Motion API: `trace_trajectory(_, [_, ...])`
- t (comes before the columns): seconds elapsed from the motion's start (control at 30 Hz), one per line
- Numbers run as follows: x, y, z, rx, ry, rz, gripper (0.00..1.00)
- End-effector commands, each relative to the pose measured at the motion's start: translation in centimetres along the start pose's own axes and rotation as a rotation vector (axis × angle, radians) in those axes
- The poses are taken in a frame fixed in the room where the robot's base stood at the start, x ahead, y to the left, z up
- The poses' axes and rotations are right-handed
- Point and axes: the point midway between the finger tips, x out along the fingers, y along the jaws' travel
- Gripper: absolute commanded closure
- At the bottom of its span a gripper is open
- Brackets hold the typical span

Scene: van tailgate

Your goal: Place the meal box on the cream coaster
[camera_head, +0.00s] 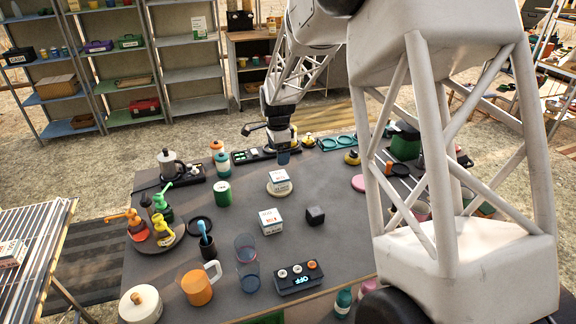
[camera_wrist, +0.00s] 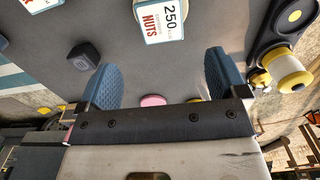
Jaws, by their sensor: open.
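My gripper (camera_head: 283,157) is open and empty above the table; its two blue fingers show apart in the wrist view (camera_wrist: 158,80). A white box marked 250 and NUTS (camera_wrist: 163,20) appears to rest on the round cream coaster (camera_head: 270,188), whose rim peeks out beside it. In the head view this box (camera_head: 278,176) is just below and in front of my gripper, not between the fingers. A second white box marked 400 (camera_head: 270,222) stands on the bare table nearer the camera, and its corner shows in the wrist view (camera_wrist: 40,4). I cannot read which is the meal box.
A dark cube (camera_head: 315,215) stands right of the second box. A green tin (camera_head: 223,193), clear tumblers (camera_head: 246,262), an orange jug (camera_head: 196,287) and a digital device (camera_head: 298,277) stand around. A pink disc (camera_head: 358,183) lies to the right.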

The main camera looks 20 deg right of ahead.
Motion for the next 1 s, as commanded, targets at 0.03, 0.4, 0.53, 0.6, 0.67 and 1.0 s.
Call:
trace_trajectory(0.03, [-0.2,0.2,0.1,-0.006,0.000,-0.002,0.09])
trace_trajectory(0.4, [-5.2,5.3,1.3,-0.201,0.007,-0.034,0.09])
trace_trajectory(0.53, [-7.6,8.6,2.0,-0.322,0.014,-0.050,0.09])
trace_trajectory(0.6, [-8.9,10.4,2.4,-0.388,0.018,-0.059,0.09])
trace_trajectory(0.67, [-9.8,12.0,2.7,-0.444,0.022,-0.066,0.09])
trace_trajectory(1.0, [-14.2,21.5,4.3,-0.765,0.056,-0.109,0.09])
